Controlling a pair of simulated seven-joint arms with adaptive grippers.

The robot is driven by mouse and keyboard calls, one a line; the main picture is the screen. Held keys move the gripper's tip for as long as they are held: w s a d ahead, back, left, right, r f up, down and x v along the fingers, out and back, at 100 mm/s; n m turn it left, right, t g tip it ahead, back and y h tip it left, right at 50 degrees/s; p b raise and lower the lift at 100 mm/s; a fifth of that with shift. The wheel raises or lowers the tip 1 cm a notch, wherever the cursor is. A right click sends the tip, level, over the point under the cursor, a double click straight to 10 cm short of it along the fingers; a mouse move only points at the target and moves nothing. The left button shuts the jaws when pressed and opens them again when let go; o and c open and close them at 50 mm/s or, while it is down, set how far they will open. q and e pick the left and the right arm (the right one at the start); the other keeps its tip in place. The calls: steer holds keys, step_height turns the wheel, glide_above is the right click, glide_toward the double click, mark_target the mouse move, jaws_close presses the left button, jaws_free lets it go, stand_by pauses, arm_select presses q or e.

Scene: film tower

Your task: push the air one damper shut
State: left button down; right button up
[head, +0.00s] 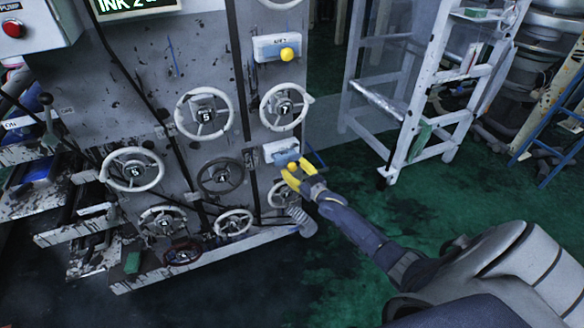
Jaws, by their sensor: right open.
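Two pale damper boxes with yellow knobs are on the grey panel. The upper damper (270,47) carries a label that seems to start with "AIR", and its yellow knob (287,54) is at its right part. The lower damper (279,151) is partly hidden by my right gripper, and its label is too small to read. My right gripper (294,168) has yellow fingers and is open at the lower damper's bottom edge. A small yellow-orange knob (292,165) shows between the fingers; I cannot tell whether they touch it. My left gripper is not in view.
Several handwheels stick out of the panel; a white one (286,107) sits above the lower damper and another (281,194) below it, close to my gripper. A white wheeled rack (397,160) stands to the right. Green floor (345,265) is open in front.

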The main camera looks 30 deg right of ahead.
steer(key=shift+w, duration=0.8)
steer(key=shift+c, duration=0.2)
